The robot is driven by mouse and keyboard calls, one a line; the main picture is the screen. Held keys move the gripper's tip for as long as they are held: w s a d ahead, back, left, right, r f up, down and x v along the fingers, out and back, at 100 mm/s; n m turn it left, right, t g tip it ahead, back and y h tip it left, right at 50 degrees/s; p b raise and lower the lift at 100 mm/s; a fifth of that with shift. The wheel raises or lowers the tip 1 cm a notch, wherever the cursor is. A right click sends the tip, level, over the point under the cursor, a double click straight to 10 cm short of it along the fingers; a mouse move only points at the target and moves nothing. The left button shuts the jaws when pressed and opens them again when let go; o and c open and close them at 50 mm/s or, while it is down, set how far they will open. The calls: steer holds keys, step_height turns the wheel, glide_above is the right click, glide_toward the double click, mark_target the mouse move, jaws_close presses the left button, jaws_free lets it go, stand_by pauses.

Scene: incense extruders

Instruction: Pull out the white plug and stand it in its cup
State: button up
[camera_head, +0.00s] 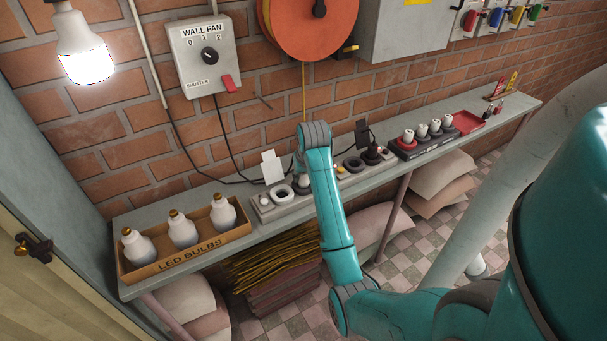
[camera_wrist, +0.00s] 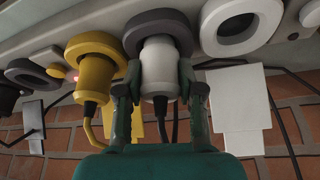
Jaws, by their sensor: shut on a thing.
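The white plug (camera_wrist: 160,70) sits in a dark grey ring (camera_wrist: 160,28) on the grey strip, with a cable hanging from its end. In the head view the plug (camera_head: 304,182) shows just left of my arm. My gripper (camera_wrist: 159,80) has one finger on each side of the plug and is shut on it. An empty white ring (camera_wrist: 240,24) is beside it; it also shows in the head view (camera_head: 280,192). I cannot tell for certain whether this ring is the plug's cup. My arm hides part of the strip in the head view.
A yellow plug (camera_wrist: 95,75) in a yellow ring stands close beside my gripper. The bulb box (camera_head: 190,245) is left on the shelf; a dark tray (camera_head: 425,146) with several white-topped items is right.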

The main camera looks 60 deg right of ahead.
steer(key=shift+f, duration=0.2)
steer(key=o, duration=1.2)
steer(key=shift+a+r, duration=0.1)
steer(key=shift+r, duration=0.1)
steer(key=s+a, duration=0.5)
steer(key=a, duration=0.1)
steer(key=s+a, duration=0.2)
steer(key=s, duration=0.1)
steer(key=shift+s+a+r, duration=0.3)
steer(key=shift+a+r, duration=0.05)
steer(key=shift+a, duration=0.05)
